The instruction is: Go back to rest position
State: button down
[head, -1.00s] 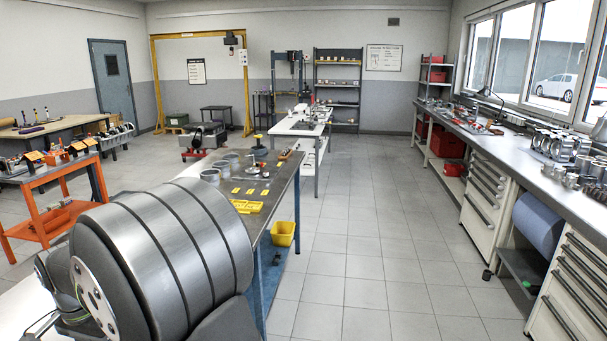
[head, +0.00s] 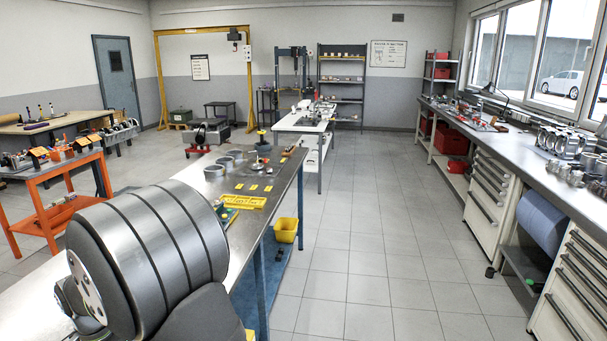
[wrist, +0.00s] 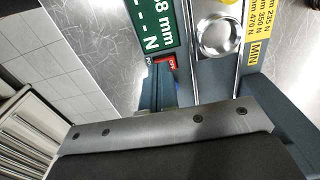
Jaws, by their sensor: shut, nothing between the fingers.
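In the wrist view, the dark body of my gripper and a grey metal bar with screws fill the lower part. My gripper (wrist: 162,86) seems to be the dark narrow shape at the middle of this bar, shut and empty. Beyond it are a green plate (wrist: 151,22) marked "8 mm" and "N", a round metal cup (wrist: 216,36) between two rods, and a yellow plate (wrist: 259,35) marked "MIN". In the head view, the big grey cylinder at lower left is my own arm; the fingers do not show there.
A metal workbench (head: 272,188) holds rings and yellow tags, with a yellow bin (head: 286,230) below its edge. An orange cart (head: 64,207) stands at left. A long counter (head: 520,155) with engine parts runs along the right. The tiled floor (head: 375,225) between is clear.

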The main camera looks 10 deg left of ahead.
notch_tip(320, 180, up, 6)
jog(key=shift+r, duration=0.2)
notch_tip(320, 180, down, 6)
jog(key=shift+f, duration=0.25)
jog(key=a+r+h, duration=0.2)
jog(key=a+r, duration=0.2)
jog(key=r, duration=1.1)
jog(key=shift+r, duration=0.3)
